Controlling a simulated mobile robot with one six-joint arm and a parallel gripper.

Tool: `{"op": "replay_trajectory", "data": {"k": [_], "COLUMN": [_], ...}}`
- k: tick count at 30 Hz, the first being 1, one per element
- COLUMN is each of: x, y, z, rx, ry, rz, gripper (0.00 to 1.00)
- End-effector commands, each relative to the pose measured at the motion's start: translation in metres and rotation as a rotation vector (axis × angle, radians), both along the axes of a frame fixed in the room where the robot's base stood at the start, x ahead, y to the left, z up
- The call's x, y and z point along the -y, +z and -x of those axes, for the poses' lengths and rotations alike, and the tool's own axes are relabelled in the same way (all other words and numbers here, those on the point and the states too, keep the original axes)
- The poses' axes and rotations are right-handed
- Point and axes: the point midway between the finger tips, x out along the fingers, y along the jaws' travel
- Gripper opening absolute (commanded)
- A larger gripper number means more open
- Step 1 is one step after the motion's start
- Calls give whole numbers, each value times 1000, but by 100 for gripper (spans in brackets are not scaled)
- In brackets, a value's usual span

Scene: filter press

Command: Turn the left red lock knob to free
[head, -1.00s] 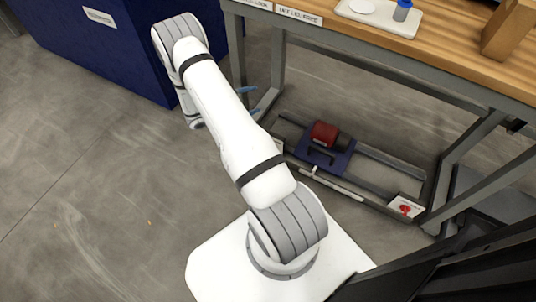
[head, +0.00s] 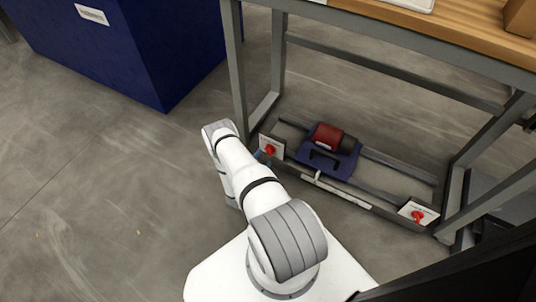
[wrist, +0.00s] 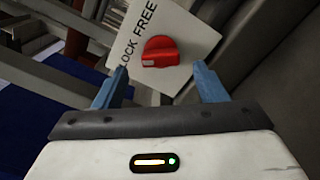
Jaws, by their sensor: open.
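The left red lock knob (head: 270,150) sits on a white plate (head: 277,143) at the left end of the low rail frame under the bench. In the wrist view the knob (wrist: 160,51) shows between and beyond my two blue fingertips. The white plate (wrist: 200,20) there reads "LOCK FREE", and the knob's grip bar lies roughly across the picture. My gripper (wrist: 157,80) is open and empty, facing the knob and apart from it. In the head view my gripper is mostly hidden behind my arm, with a bit of blue finger (head: 261,156) near the knob.
A blue carriage with a red motor-like part (head: 327,137) sits on the rails. Another red knob (head: 418,215) is at the right end. The bench leg (head: 236,75) stands close to the left knob. Floor at the left is clear.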

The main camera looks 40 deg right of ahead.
Motion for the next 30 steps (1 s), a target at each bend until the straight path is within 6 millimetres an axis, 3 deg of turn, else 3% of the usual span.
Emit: {"op": "replay_trajectory", "data": {"k": [3, 9, 19, 30], "x": [19, 39, 43, 42], "y": [-2, -1, 0, 0], "z": [-7, -16, -18, -18], "rx": [2, 1, -1, -1], "ry": [-3, -1, 1, 1], "rz": [0, -1, 0, 0], "gripper": [65, 65, 65, 36]}}
